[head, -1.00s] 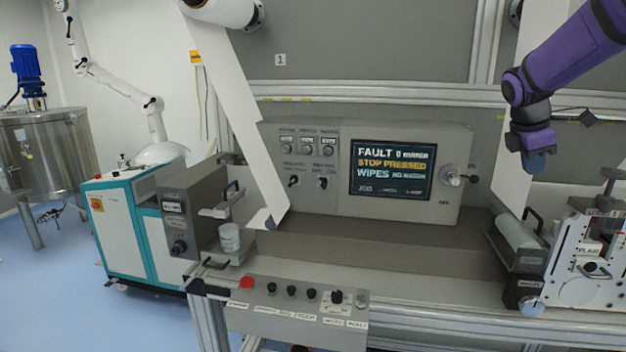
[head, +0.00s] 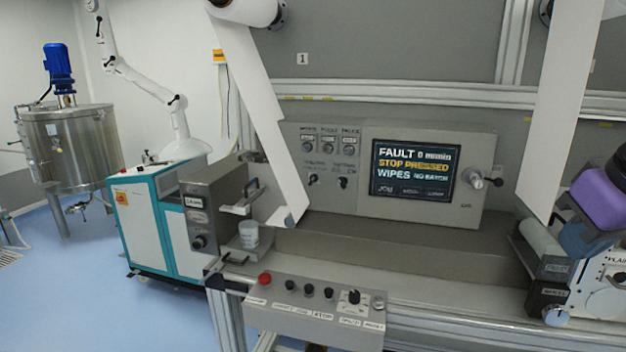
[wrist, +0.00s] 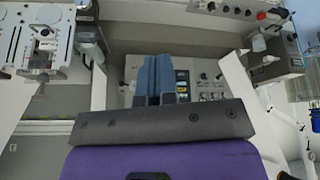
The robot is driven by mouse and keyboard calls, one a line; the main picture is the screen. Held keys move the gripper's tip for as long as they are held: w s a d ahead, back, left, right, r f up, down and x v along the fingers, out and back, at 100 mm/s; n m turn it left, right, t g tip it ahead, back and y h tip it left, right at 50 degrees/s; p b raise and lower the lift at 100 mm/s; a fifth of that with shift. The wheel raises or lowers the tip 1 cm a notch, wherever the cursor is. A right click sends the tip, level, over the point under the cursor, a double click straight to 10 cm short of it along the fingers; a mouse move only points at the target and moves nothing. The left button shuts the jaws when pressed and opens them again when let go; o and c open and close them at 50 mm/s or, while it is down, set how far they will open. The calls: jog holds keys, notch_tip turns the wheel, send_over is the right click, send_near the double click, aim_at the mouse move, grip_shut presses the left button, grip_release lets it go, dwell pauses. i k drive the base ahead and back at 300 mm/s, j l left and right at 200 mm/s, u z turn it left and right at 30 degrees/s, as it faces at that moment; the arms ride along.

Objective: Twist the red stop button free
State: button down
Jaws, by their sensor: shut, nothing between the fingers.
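The red stop button (head: 264,279) sits at the left end of the sloped grey button box on the machine's front rail. It also shows small at the top right of the wrist view (wrist: 261,15). My gripper (head: 582,240) is at the right edge of the head view, beside the right-hand unit and far from the button. In the wrist view my gripper's blue fingers (wrist: 154,72) are together with nothing held. The screen (head: 415,174) on the grey cabinet reads "FAULT" and "STOP PRESSED".
Several black knobs (head: 329,292) share the button box with the stop button. White web strips (head: 556,110) hang left and right of the cabinet. Blue floor (head: 80,290) is clear at the left.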

aim_at(264, 279)
jog(key=i+l+u, duration=0.75)
jog(key=k+l, duration=0.05)
